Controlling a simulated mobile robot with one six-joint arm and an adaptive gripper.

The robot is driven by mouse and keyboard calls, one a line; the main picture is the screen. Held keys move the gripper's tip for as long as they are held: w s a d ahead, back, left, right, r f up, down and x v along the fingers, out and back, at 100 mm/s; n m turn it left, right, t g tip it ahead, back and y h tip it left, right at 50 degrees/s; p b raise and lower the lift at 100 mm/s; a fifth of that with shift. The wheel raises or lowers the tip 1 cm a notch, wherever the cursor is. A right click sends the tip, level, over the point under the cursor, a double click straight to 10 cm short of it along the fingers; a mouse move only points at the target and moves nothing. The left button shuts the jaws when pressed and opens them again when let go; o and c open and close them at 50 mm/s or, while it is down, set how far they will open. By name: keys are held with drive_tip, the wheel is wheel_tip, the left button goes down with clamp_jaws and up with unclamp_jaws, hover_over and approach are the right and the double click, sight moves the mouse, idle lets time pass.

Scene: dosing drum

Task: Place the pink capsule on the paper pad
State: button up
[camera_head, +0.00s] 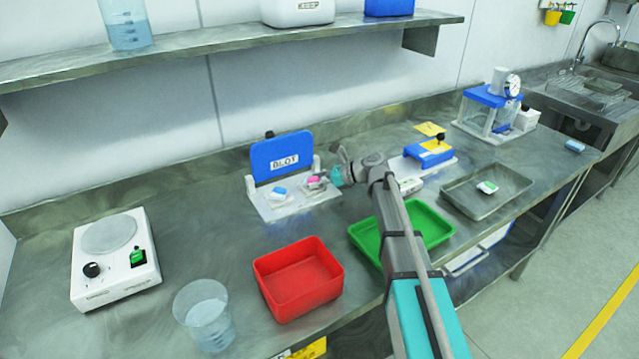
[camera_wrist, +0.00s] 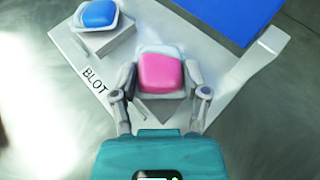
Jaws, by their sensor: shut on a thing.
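The pink capsule (camera_head: 314,181) sits in a white-rimmed shell at the right side of the white BLOT stand (camera_head: 262,208). In the wrist view the pink capsule (camera_wrist: 160,72) lies between the two fingers of my gripper (camera_wrist: 160,92), which is shut on it. A pale square block (camera_wrist: 162,108) shows just below the capsule; I cannot tell whether they touch. My gripper (camera_head: 326,179) reaches the stand from the right. A blue capsule (camera_head: 279,191) rests on a similar pale block at the left of the stand. I cannot tell which surface is the paper pad.
The blue BLOT panel (camera_head: 282,157) stands upright behind the capsules. A red tray (camera_head: 298,280), a green tray (camera_head: 440,222) and a beaker (camera_head: 206,314) stand in front. A metal tray (camera_head: 458,198) and a blue device (camera_head: 428,152) are to the right.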

drive_tip(key=shift+f, duration=0.15)
drive_tip(key=o, duration=0.9)
drive_tip(key=shift+r, duration=0.25)
drive_tip(key=shift+s+d+r, duration=0.1)
drive_tip(key=shift+d, duration=0.2)
drive_tip(key=p+v, duration=0.4)
drive_tip(key=v, duration=0.5)
drive_tip(key=shift+d+r, duration=0.15)
drive_tip(key=shift+d, duration=0.2)
drive_tip(key=shift+v, duration=0.8)
